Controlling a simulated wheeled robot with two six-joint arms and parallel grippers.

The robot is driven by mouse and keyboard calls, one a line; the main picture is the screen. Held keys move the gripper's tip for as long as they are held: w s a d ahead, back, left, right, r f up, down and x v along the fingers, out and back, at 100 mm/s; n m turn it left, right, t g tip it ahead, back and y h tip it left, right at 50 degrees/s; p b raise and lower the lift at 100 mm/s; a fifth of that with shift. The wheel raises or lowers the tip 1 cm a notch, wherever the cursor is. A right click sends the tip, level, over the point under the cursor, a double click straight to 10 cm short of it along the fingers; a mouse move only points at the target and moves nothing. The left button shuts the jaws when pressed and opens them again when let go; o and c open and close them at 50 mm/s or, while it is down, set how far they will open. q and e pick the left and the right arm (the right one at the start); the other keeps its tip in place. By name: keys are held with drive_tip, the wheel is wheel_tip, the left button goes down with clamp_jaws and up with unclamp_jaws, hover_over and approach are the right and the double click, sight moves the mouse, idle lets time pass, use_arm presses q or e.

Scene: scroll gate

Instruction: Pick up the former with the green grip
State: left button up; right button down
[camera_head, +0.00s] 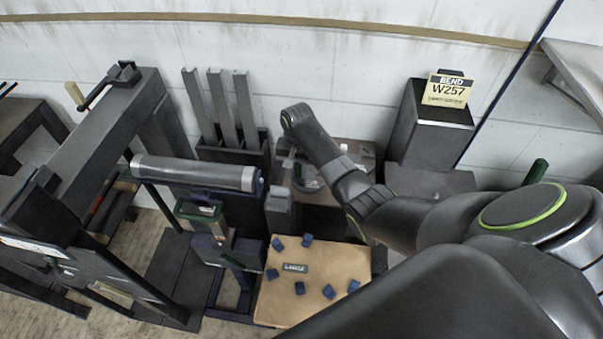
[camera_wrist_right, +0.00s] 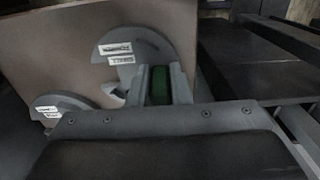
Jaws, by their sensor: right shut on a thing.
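The former (camera_wrist_right: 140,45) with the green grip (camera_wrist_right: 159,85) is a grey, curved plate with two white labels, in the right wrist view. My right gripper (camera_wrist_right: 159,80) is shut on the green grip, one finger on each side. A second grey former (camera_wrist_right: 62,104) with a label lies to the left; its grip is hidden. In the head view, my right arm reaches over the brown stand and hides much of it. Grey curved parts (camera_head: 308,184) show there beside the arm, but the jaws are hard to make out. My left gripper is in neither view.
A tan table (camera_head: 335,279) with several blue blocks stands in front. A grey roller (camera_head: 195,172) and a dark crank frame (camera_head: 108,118) are on the left. Upright grey bars (camera_head: 221,105) stand behind.

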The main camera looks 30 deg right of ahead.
wheel_tip(320, 180, up, 10)
drive_tip(key=shift+b, duration=0.3)
drive_tip(key=shift+r, duration=0.1)
